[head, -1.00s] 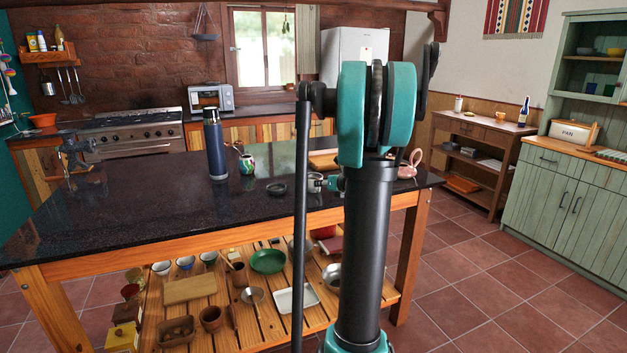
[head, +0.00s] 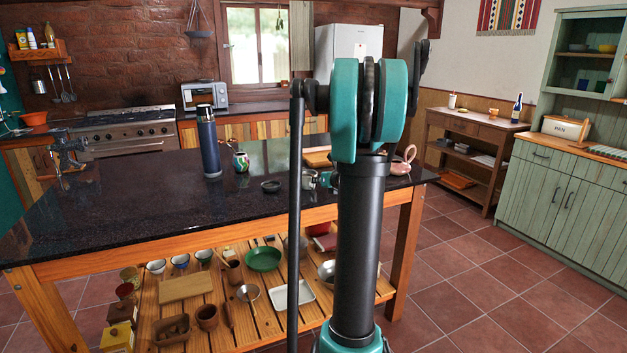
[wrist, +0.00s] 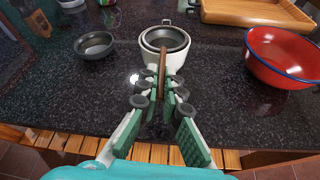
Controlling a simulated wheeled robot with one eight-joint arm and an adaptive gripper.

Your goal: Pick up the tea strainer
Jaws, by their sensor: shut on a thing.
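The tea strainer shows in the wrist view with a round dark metal bowl (wrist: 165,39) and a brown handle (wrist: 163,62) pointing toward me. Its bowl sits in the mouth of a white cup (wrist: 150,58) on the dark countertop. My gripper (wrist: 162,88) is shut on the handle, with the green-padded fingers on either side of it. In the head view my arm hides most of the gripper and the strainer; a small part of the cup (head: 309,179) shows beside the arm.
A small dark bowl (wrist: 94,45) stands left of the cup. A red bowl with a blue rim (wrist: 284,56) stands close on the right, and a wooden tray (wrist: 262,12) lies behind. A blue flask (head: 208,145) and a patterned cup (head: 241,161) stand farther left on the counter (head: 120,195).

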